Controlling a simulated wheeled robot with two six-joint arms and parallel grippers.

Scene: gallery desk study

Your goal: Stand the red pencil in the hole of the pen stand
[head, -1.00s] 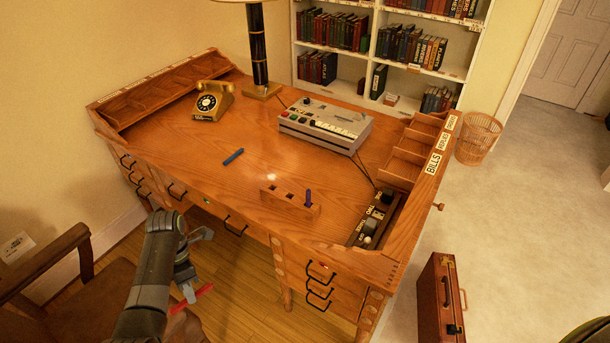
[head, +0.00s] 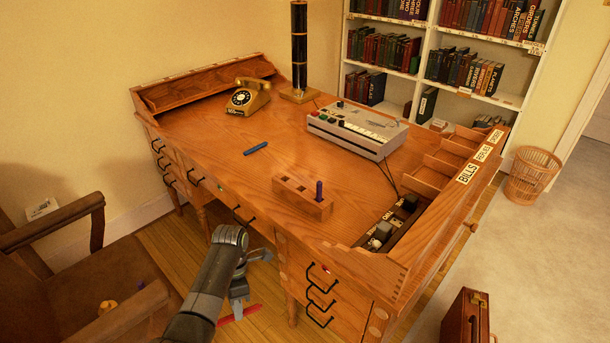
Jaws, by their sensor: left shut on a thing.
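The wooden pen stand (head: 296,197) is a long block near the front edge of the desk, with holes in its top. A purple pen (head: 319,190) stands upright in its right end; the holes to the left look empty. My left gripper (head: 238,308) is in front of the desk, below the level of its top. It is shut on the red pencil (head: 249,312), which lies roughly level across the fingers. The pencil is apart from the stand, which is above and to the right in the picture. My right gripper is not in view.
A blue pen (head: 255,148) lies on the desk (head: 220,150). A grey machine (head: 355,130), a telephone (head: 247,97) and a lamp (head: 299,50) stand farther back. A brown chair (head: 60,270) is at left, a briefcase (head: 467,318) at right. The desk around the stand is clear.

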